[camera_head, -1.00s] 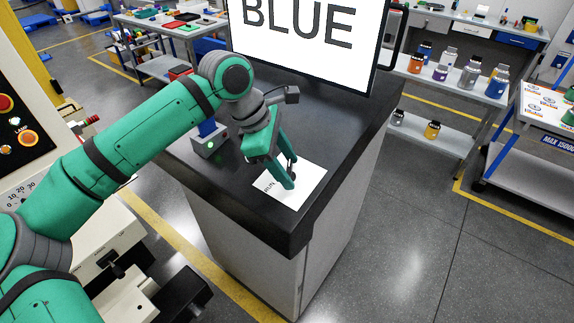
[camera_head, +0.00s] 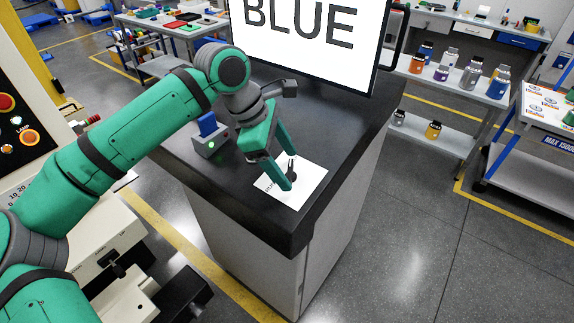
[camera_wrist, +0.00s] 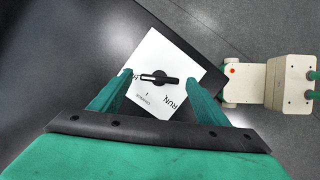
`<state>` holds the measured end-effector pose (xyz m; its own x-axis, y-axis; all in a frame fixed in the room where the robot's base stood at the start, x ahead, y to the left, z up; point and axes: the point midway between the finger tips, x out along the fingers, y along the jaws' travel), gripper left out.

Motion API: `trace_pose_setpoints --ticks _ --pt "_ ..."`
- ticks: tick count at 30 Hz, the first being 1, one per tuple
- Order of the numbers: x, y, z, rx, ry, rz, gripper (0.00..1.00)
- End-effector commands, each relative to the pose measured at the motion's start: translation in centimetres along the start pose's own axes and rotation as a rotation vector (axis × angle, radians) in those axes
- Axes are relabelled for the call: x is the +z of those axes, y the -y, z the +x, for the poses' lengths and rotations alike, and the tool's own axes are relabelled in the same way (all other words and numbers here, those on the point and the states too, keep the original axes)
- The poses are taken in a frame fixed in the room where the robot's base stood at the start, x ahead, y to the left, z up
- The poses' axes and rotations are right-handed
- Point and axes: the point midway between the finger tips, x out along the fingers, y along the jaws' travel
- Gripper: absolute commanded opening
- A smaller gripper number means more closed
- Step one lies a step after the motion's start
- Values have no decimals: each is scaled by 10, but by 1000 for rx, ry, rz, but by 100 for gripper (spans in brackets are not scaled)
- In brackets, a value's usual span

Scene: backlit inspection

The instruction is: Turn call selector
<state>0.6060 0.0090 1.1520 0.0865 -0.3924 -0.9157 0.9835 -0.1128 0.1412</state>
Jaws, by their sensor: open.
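The call selector is a black knob (camera_head: 292,172) with a bar-shaped handle, set on a white label plate (camera_head: 314,177) on a dark cabinet top. In the wrist view the knob (camera_wrist: 160,77) lies left-to-right across the plate (camera_wrist: 160,50). "RUN" is readable at the plate's right; the other small words are hard to read. My gripper (camera_head: 290,170) is open above the plate. In the wrist view my gripper's fingers (camera_wrist: 158,80) stand apart, one on each side of the knob, with gaps between. They appear not to touch it.
A large screen (camera_head: 305,30) reading "BLUE" stands at the back of the cabinet top. A small grey box (camera_head: 209,140) with a blue top and green light sits left of my gripper. The cabinet's front edge (camera_head: 285,240) is close to the plate. Shelves with bottles (camera_head: 468,75) stand at right.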

Motion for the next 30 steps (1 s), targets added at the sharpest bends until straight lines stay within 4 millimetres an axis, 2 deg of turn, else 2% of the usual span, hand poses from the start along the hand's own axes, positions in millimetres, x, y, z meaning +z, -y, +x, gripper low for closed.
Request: trace_pose_setpoints --ticks 9,15,21,30 --pt "0 0 -60 2 -2 -2 69" --pt "-1 0 -85 0 -1 -1 69" --pt "-1 1 -94 -1 -2 -1 69" --pt "-1 1 -94 -1 -1 -1 69"
